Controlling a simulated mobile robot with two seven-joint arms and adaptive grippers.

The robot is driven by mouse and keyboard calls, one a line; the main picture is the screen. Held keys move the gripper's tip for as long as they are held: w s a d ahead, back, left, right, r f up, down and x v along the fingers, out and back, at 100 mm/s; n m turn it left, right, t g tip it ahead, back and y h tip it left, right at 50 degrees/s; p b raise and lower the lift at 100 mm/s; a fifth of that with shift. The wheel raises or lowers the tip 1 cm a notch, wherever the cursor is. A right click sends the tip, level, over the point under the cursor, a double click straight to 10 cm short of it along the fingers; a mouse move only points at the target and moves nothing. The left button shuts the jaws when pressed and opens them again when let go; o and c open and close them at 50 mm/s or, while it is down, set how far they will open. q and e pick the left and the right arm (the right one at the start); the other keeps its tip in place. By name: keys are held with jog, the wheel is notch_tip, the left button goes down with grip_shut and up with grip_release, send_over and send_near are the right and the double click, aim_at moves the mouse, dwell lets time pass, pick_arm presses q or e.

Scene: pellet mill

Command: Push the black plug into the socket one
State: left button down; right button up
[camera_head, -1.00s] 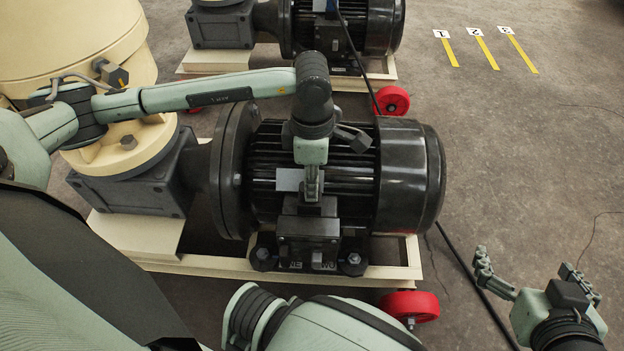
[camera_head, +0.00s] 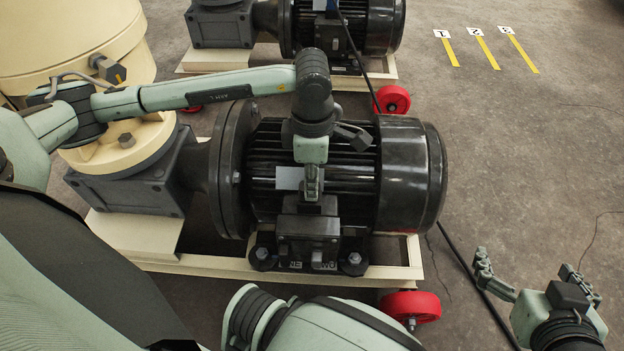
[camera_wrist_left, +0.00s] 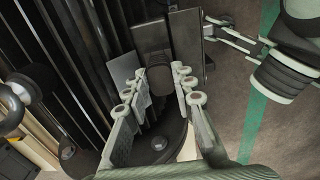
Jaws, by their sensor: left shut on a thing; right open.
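My left gripper (camera_head: 312,188) points down over the near side of the black motor, above a dark box (camera_head: 308,226) with partly readable lettering along its lower front. In the left wrist view its fingers (camera_wrist_left: 161,88) are closed on a dark piece (camera_wrist_left: 158,80), which I take to be the black plug. Most of the plug is hidden by the fingers and blends with the box, so I cannot tell how deep it sits. Socket one is not clearly visible. My right gripper (camera_head: 535,283) is open and empty, over the floor at lower right.
The ribbed motor (camera_head: 408,180) stands on a cream frame (camera_head: 215,265) with a red wheel (camera_head: 410,305). A black cable (camera_head: 462,262) runs along the floor at right. A second motor (camera_head: 375,22) stands behind. Floor marks (camera_head: 486,52) lie on open floor at upper right.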

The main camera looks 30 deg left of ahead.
pick_arm(q)
jog(key=c, duration=0.7)
grip_release()
dwell(0.3)
jog(key=shift+r+p, duration=2.1)
jog(key=shift+r, duration=1.45)
